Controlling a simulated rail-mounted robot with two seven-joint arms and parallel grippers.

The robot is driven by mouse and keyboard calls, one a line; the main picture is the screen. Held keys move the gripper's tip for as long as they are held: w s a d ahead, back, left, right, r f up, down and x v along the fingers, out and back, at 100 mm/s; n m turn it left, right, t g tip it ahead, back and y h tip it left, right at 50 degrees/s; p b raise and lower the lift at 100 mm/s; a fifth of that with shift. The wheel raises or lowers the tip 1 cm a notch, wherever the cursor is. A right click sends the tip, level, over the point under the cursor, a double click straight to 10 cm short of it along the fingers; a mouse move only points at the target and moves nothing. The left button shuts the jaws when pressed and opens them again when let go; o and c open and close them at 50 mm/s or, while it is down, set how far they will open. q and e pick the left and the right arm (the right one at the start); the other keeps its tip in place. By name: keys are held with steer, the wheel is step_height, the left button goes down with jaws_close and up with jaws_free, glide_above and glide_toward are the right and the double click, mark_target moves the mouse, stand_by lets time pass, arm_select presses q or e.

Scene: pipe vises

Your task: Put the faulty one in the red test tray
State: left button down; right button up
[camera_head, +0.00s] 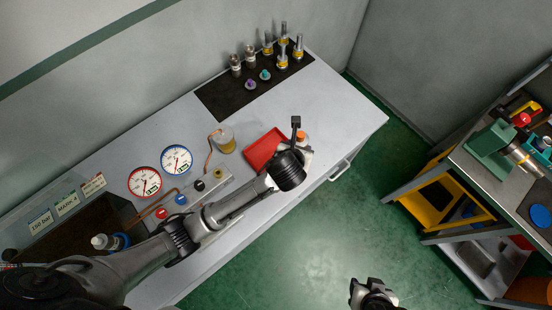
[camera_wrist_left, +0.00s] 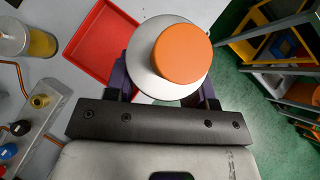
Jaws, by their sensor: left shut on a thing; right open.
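The red test tray (camera_head: 264,149) lies flat on the grey bench near its front edge, and no object shows in it. It also shows in the left wrist view (camera_wrist_left: 100,42), left of my fingers. My left gripper (camera_head: 301,151) is just right of the tray. In the left wrist view it (camera_wrist_left: 166,90) is shut on a pale round part with an orange top (camera_wrist_left: 182,58). Only a bit of this part (camera_head: 302,136) shows past my wrist. My right gripper (camera_head: 368,289) is open and empty over the green floor.
Several metal fittings (camera_head: 283,60) stand on a black mat (camera_head: 218,98) at the back. Two gauges (camera_head: 177,160), a valve block (camera_head: 213,185) and a jar of yellow liquid (camera_head: 224,140) are left of the tray. A workbench with a green vise (camera_head: 490,145) stands right.

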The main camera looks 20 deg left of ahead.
arm_select(q)
step_height(320, 180, down, 4)
steer(key=s+d, duration=0.2)
steer(key=shift+w+a+f+p, duration=0.1)
steer(key=shift+w+a+f, duration=0.7)
steer(key=shift+a+f, duration=1)
steer(key=shift+w+a+f+p, duration=0.1)
steer(key=shift+w+a+f, duration=0.7)
steer(key=shift+a+f, duration=1)
steer(key=shift+w+a+f+p, duration=0.1)
steer(key=shift+w+a+f, duration=0.7)
steer(key=shift+a+f, duration=0.95)
steer(key=shift+d+f, duration=0.2)
steer(key=shift+f, duration=0.1)
steer(key=shift+f, duration=0.25)
steer(key=shift+c, duration=2.4)
jaws_free()
